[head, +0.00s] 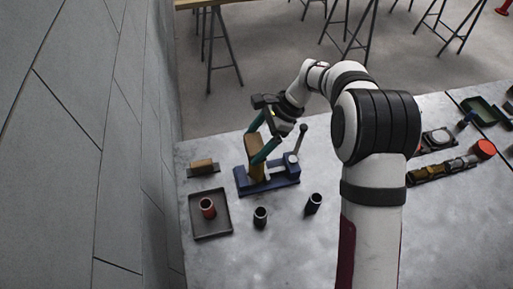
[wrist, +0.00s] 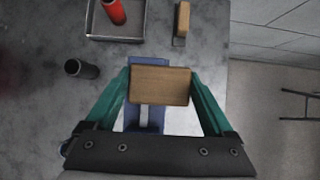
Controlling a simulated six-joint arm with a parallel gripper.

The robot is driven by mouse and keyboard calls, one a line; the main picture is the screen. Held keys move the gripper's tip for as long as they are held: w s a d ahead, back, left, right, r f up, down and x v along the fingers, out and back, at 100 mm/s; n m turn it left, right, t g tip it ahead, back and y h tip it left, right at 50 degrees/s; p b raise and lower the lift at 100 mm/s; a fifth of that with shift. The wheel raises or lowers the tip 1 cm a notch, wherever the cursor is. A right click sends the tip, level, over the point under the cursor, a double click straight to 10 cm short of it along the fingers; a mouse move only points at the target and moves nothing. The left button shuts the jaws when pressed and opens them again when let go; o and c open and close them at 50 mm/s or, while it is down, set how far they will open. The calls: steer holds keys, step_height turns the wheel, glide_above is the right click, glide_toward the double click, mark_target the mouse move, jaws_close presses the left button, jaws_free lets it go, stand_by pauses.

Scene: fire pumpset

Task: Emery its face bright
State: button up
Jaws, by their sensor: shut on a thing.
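My gripper (head: 258,149) has its teal fingers shut on a tan wooden block (head: 254,160), one finger on each side. The block also shows between the fingers in the wrist view (wrist: 160,85). It is over the jaw end of a blue vise (head: 283,181), which shows behind the block in the wrist view (wrist: 132,118). I cannot tell whether the block touches the vise or a part in it. The block hides whatever the jaws may hold, so no worked face shows.
A grey tray (head: 222,231) holds a red cylinder (head: 207,210). Two dark cups (head: 260,217) (head: 314,203) stand in front of the vise. A smaller wooden-topped block (head: 203,166) lies at left. Parts, including a red round one (head: 484,149), lie at right. A wall closes the left side.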

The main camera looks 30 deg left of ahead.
steer(key=shift+w+a, duration=0.15)
steer(key=shift+a, duration=0.05)
stand_by(0.3)
steer(key=shift+s+d, duration=2)
steer(key=shift+w+a, duration=2)
steer(key=s+d, duration=0.4)
